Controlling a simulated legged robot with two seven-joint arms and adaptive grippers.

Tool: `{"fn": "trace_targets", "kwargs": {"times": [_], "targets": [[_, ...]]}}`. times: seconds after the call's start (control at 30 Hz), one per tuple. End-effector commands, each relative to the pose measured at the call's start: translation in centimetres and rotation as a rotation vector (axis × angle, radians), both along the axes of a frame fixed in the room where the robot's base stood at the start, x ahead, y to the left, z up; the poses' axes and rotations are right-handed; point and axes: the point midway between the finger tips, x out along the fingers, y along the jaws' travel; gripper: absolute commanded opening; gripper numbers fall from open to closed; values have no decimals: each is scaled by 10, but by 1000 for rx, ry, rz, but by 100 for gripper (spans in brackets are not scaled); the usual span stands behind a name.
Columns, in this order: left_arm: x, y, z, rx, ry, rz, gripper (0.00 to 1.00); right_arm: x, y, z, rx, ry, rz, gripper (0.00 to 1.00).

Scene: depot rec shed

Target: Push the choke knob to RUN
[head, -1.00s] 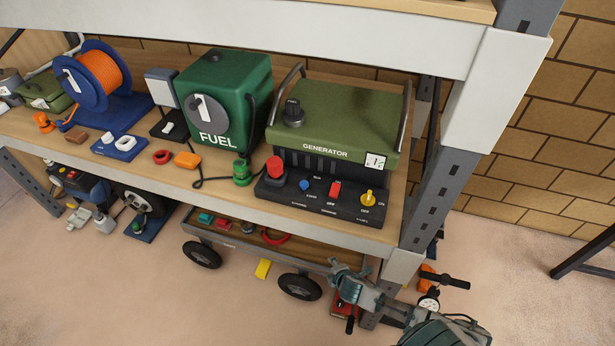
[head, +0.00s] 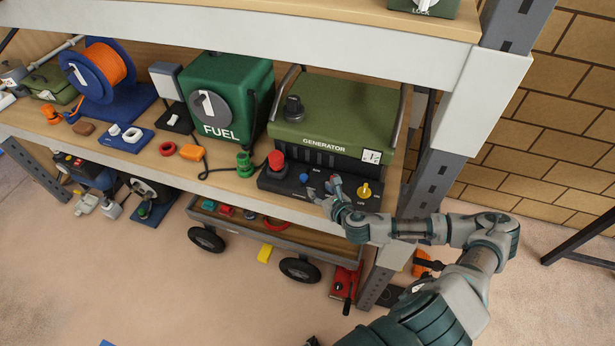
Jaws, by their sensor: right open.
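The generator (head: 335,116) is a green box on the shelf with a black control panel (head: 283,184) in front. A small blue knob (head: 304,177) stands on the panel beside the RUN marking seen in the earlier frame; I take it as the choke knob. My right gripper (head: 322,189) is open over the panel, just right of and in front of the blue knob. I cannot tell whether a fingertip touches the knob or panel. My left gripper is not in view.
A large red knob (head: 277,161) is left of the blue one, and a yellow fuel knob (head: 364,190) is to the right. The shelf upright (head: 429,178) stands close to my right arm. The upper shelf edge (head: 300,38) crosses above.

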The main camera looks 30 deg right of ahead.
Motion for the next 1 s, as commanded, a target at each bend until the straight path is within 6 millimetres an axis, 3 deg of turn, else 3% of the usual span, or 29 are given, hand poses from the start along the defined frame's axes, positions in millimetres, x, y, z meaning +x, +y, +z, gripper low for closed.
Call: {"fn": "trace_targets", "kwargs": {"times": [0.2,0.4,0.6,0.87,1.0], "targets": [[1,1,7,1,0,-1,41,49,1,-17,1,-2,-2,53],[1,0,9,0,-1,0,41,80,-3,-32,1,0,-1,53],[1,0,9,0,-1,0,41,94,-7,-39,2,1,0,53],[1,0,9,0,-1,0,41,95,-7,-40,1,1,1,53],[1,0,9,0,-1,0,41,95,-7,-39,1,0,0,23]]}}
